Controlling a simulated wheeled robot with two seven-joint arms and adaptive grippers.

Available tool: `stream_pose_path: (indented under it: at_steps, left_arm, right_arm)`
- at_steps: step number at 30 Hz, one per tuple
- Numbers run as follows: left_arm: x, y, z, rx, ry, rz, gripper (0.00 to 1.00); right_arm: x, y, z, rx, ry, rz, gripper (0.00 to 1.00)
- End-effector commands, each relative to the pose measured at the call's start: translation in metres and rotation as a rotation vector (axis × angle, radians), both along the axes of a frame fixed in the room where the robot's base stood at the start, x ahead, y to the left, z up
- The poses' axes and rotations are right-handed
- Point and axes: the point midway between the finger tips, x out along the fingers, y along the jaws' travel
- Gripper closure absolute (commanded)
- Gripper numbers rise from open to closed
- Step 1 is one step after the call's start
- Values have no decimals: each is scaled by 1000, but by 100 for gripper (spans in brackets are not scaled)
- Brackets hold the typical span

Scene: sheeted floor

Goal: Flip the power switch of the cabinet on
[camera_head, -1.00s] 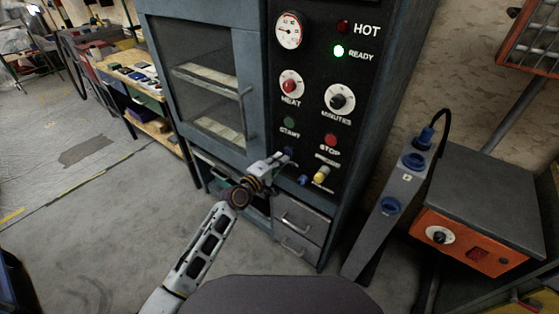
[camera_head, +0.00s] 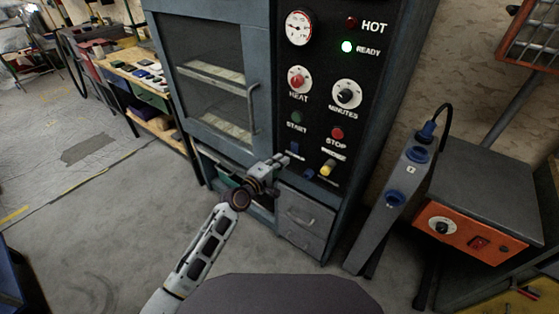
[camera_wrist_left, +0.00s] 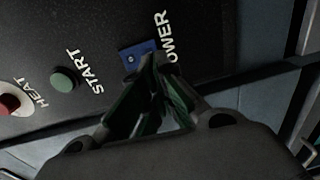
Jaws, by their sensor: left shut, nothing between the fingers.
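The grey-blue cabinet (camera_head: 262,60) stands upright with a black control panel on its front. The blue power switch (camera_head: 293,148) sits low on the panel under the green START button (camera_head: 296,118). In the left wrist view the blue switch (camera_wrist_left: 128,55) shows beside the partly covered POWER label, just beyond the fingertips. My left gripper (camera_head: 281,160) is shut and empty, just below and left of the switch in the head view. Its fingers (camera_wrist_left: 156,82) cover part of the switch plate, so contact and the switch's position cannot be told. My right gripper is not in view.
The panel also has a HEAT knob (camera_head: 298,80), a red STOP button (camera_head: 337,133) and a yellow knob (camera_head: 328,168). A grey post with blue sockets (camera_head: 398,185) and an orange-fronted box (camera_head: 470,238) stand right.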

Motion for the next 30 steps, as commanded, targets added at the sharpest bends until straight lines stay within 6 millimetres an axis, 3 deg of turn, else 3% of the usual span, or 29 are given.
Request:
stream_pose_path:
  at_steps: [17,30]
  left_arm:
    - [-22,16,-4,1,1,0,100]
    - [-61,44,-10,2,1,0,100]
  right_arm:
    - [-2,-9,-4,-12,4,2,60]
    - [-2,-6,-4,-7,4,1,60]
